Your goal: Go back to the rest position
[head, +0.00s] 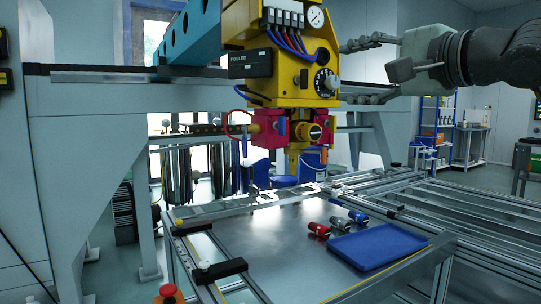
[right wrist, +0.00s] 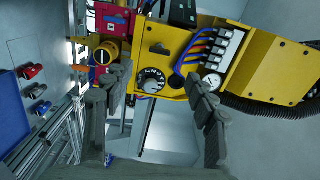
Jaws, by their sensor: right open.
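My right gripper (head: 346,72) comes in from the right edge of the head view, with its fingers spread apart and nothing between them. It is just right of the yellow machine unit (head: 290,68), at about the height of its gauge and dial. In the right wrist view the open fingers (right wrist: 160,76) frame the unit's black dial (right wrist: 152,80). I cannot tell whether any finger touches the unit. My left gripper does not show in either view.
Below, a metal table (head: 262,240) bears a blue tray (head: 377,246) and small red and blue cylinders. Red blocks (head: 268,128) hang under the yellow unit. Aluminium rails (head: 480,210) run at the right. The air above the table's right side looks clear.

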